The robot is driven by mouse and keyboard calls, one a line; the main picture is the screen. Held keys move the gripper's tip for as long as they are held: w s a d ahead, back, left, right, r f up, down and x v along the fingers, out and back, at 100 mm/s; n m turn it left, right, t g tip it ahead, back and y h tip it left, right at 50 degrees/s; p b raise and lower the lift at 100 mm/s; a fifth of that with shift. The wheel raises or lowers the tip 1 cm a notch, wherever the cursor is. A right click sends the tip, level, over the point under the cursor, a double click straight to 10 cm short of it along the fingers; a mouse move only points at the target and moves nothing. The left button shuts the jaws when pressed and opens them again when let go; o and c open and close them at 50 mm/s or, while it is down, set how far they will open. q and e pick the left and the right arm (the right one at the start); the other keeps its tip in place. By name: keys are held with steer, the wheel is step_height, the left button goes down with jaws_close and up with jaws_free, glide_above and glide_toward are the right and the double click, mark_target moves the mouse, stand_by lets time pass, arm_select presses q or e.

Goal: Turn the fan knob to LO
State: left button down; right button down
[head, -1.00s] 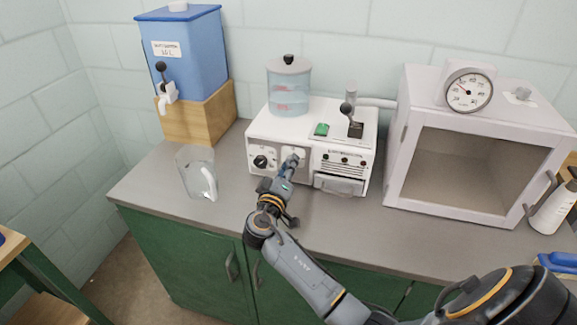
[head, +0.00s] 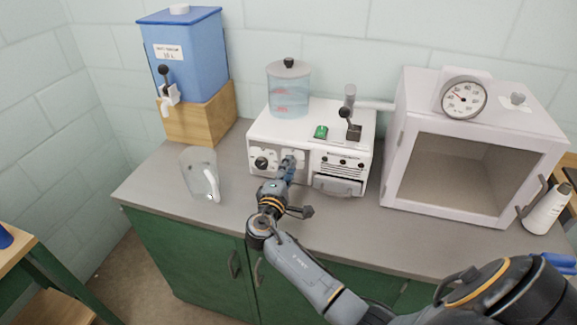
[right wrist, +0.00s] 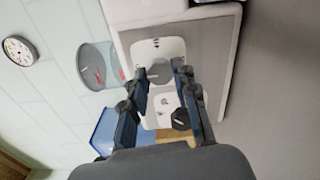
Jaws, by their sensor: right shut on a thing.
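The white machine (head: 315,115) stands on the counter with two knobs on its front. The right one, a grey knob (right wrist: 160,73) on a white plate, is between the fingertips of my right gripper (right wrist: 161,71). The gripper is shut on it. In the head view, my right gripper (head: 288,168) covers most of this knob. The other, a black knob (head: 261,162), is just left and also shows in the right wrist view (right wrist: 181,119). The lettering around the knobs is too small to read, so I cannot tell the setting. My left gripper is not in view.
A clear pitcher (head: 198,172) stands left of the machine, and a blue water tank (head: 186,60) on a wooden block (head: 205,115) behind it. A white cabinet (head: 400,140) with a dial gauge (head: 464,98) is at right. The grey counter (head: 345,215) is clear in front of the machine.

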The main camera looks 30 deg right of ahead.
steer(key=shift+n, duration=0.4)
steer(key=c, duration=1)
jaws_free()
steer(key=shift+c, duration=0.2)
steer(key=v, duration=1.2)
